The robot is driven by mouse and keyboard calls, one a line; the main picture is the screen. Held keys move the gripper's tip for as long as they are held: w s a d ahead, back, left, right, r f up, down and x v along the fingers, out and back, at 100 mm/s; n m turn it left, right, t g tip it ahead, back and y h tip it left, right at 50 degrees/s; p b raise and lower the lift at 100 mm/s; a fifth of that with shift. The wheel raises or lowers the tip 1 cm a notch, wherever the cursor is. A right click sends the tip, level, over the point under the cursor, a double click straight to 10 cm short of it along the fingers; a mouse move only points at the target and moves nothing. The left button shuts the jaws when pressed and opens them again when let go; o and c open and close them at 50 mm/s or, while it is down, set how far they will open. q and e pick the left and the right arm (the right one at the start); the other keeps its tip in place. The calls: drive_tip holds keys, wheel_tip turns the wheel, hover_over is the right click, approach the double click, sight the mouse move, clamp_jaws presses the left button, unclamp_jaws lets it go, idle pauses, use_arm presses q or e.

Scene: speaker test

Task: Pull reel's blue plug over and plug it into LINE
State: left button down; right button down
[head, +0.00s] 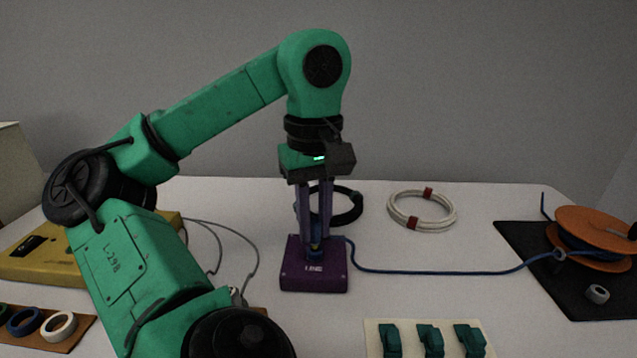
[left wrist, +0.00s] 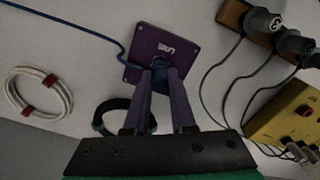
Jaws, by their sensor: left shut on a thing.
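The purple LINE box (head: 298,274) stands on the table in the middle of the head view; the left wrist view shows its labelled top (left wrist: 150,42). My left gripper (head: 315,243) points straight down over it, shut on the blue plug (head: 316,247). The plug also shows between the fingertips in the left wrist view (left wrist: 160,76). The plug is upright at the box top; the fingers hide its lower end, so I cannot tell how deep it sits. Its blue cable (head: 440,273) runs right to the orange reel (head: 597,223). My right gripper is out of view.
A white cable coil (head: 393,212) and a black coil (head: 355,213) lie behind. The reel rests on a black mat (head: 520,240). Green pieces lie on a pale board (head: 372,335) in front. A yellow device (head: 40,268) stands left, with grey cables. Table between box and mat is mostly clear.

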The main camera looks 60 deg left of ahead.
use_arm(q)
drive_tip(key=shift+f+b, duration=0.6)
drive_tip(key=shift+f, duration=0.05)
drive_tip(key=c, duration=0.7)
unclamp_jaws()
drive_tip(key=shift+r, duration=0.1)
wheel_tip(320, 180, up, 8)
drive_tip(key=p, duration=0.7)
drive_tip(key=shift+f, duration=0.25)
